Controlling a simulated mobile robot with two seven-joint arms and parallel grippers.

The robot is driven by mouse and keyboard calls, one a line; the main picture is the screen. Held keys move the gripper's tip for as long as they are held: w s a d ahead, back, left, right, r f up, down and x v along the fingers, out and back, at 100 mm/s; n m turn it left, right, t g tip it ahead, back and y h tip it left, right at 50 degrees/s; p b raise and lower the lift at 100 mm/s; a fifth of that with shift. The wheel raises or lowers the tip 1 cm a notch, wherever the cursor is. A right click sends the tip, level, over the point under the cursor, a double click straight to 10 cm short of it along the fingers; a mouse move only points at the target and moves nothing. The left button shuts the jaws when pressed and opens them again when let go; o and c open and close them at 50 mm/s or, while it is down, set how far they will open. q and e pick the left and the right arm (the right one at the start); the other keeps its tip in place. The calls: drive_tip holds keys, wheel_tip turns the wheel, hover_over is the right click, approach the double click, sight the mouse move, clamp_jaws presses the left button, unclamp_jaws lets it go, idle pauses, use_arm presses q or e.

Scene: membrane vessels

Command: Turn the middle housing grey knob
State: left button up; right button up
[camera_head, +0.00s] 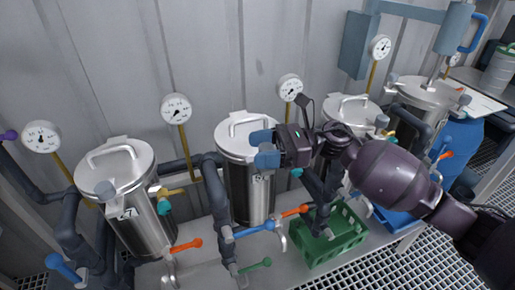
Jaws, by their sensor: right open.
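The middle housing (237,180) is an upright steel cylinder with a flat lid and a bar handle on top. My right gripper (264,149) comes in from the right at the front right edge of its lid. Its two blue-grey fingers are apart, one above the other in the picture, and point left. The middle housing's grey knob cannot be made out; the fingers cover the area at the lid's edge. I cannot tell whether the fingers touch anything. My left gripper is not in view.
Another housing (144,224) stands at left, with a grey knob (107,191) at its lid edge. More housings stand at right. Pipes, a blue lever (254,229) and orange levers sit low in front. A green crate (333,246) lies below my arm. Gauges (175,109) stand behind.

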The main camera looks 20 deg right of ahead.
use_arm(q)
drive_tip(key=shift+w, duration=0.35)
use_arm(e)
drive_tip(key=s+d, duration=0.1)
drive_tip(key=d, duration=0.8)
drive_tip(key=shift+s+d, duration=0.2)
drive_tip(key=shift+d, duration=0.2)
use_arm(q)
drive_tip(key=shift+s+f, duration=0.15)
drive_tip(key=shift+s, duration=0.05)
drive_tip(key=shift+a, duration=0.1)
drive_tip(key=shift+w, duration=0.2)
